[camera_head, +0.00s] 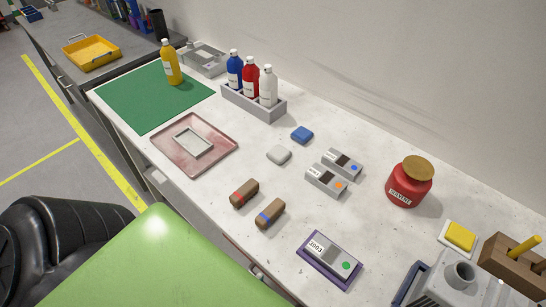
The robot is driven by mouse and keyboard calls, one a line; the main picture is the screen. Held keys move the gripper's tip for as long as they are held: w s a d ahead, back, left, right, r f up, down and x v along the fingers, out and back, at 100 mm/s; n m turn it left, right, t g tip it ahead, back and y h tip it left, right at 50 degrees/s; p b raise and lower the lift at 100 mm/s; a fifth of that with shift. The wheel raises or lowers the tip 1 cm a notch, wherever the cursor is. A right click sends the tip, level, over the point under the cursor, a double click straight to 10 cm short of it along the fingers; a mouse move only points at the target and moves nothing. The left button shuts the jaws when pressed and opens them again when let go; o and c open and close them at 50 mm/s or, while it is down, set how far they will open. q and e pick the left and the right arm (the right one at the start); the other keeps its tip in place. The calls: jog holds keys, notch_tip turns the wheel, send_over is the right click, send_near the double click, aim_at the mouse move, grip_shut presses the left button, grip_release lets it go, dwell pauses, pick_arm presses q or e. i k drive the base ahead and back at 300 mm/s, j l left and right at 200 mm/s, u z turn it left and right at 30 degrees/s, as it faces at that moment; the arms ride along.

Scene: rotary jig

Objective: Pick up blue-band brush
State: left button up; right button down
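The blue-band brush (270,214) is a brown block with a blue band. It lies on the white table near its front edge. A similar brown brush with a red band (244,194) lies just to its upper left, with a small gap between them. Neither of my grippers shows in the head view, and nothing is touching the blue-band brush.
A grey device on a purple base (331,259) lies right of the brushes. Two grey devices (326,179), a white block (279,155) and a blue block (302,135) lie behind. A pinkish tray (194,145) stands left.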

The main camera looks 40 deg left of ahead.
aim_at(264, 220)
jog(key=u, duration=1.15)
